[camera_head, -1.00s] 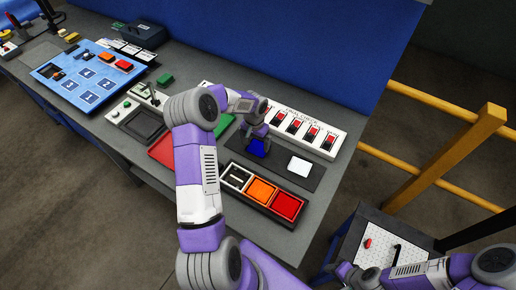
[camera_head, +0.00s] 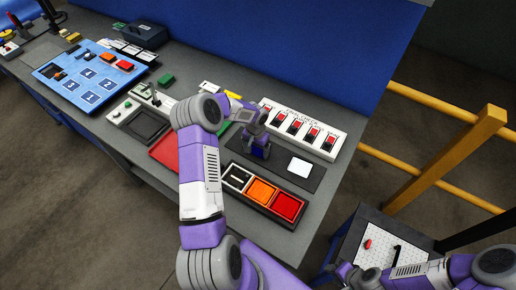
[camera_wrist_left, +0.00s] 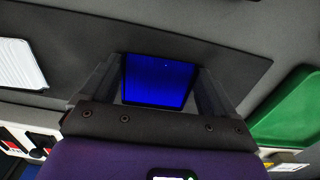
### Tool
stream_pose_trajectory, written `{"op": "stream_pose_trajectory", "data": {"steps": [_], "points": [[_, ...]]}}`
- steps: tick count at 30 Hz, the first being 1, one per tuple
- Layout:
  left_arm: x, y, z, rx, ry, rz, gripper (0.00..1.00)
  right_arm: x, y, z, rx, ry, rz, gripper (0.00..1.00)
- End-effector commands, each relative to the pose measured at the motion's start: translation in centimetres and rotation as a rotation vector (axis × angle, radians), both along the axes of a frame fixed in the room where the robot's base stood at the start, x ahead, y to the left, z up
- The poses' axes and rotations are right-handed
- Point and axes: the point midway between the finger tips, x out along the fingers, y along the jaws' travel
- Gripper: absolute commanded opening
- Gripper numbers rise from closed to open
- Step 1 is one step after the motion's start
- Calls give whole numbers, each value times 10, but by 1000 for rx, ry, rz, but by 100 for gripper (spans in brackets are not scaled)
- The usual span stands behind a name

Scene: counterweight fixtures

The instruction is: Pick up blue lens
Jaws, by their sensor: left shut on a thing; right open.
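The blue lens (camera_wrist_left: 158,80) is a flat, square blue piece between the two fingers of my left gripper (camera_wrist_left: 158,92) in the left wrist view. My left gripper, also in the head view (camera_head: 258,152), is shut on it, low over the dark mat (camera_head: 290,178). In the head view the lens is mostly hidden by the gripper. I cannot tell whether it still touches the mat. My right gripper (camera_head: 346,270) is open and empty at the lower right, away from the bench, partly cut by my arm.
A white square piece (camera_head: 300,167) lies on the mat to the right. A tray with black, orange and red squares (camera_head: 262,190) is in front. The switch panel (camera_head: 298,128) stands behind. A green tile (camera_wrist_left: 290,108) and red tray (camera_head: 163,150) are to the left.

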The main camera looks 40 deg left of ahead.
Motion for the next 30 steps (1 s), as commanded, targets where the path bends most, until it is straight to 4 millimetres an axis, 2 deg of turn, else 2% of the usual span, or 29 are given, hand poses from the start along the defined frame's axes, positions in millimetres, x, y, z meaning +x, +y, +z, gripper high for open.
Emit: {"op": "stream_pose_trajectory", "data": {"steps": [5,15,20,23,26,30], "points": [[1,0,8,2,-3,0,60,0,0,0,0,0,0,43],[1,0,73,3,-5,0,60,0,0,-3,0,0,0,43],[-2,1,94,3,-2,-2,60,0,0,-2,0,0,0,43],[-13,0,102,10,4,-9,60,0,0,3,0,0,0,43],[-34,-1,108,19,6,-22,60,0,0,10,0,0,0,43],[-75,-5,113,28,10,-39,60,0,0,23,0,0,0,43]]}}
